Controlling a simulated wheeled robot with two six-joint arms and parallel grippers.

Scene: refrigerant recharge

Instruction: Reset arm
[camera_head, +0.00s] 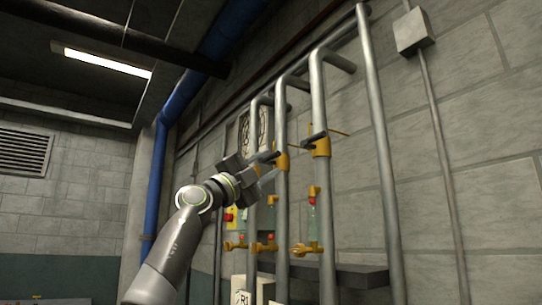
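My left arm comes up from the bottom, and its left gripper (268,167) is in front of the vertical grey pipes. Its fingers look spread apart, with nothing seen between them. The fingertips are close to a yellow valve (282,161) with a dark handle on the middle pipe; I cannot tell whether they touch. Another yellow valve (321,147) with a dark handle is on the pipe to the right. My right gripper is not in view.
Lower yellow fittings (308,248) with red and green parts sit by the pipes. A dark shelf (362,277) juts from the block wall. A white container marked R1 (241,291) stands at the bottom. A blue pipe (157,185) runs up at the left.

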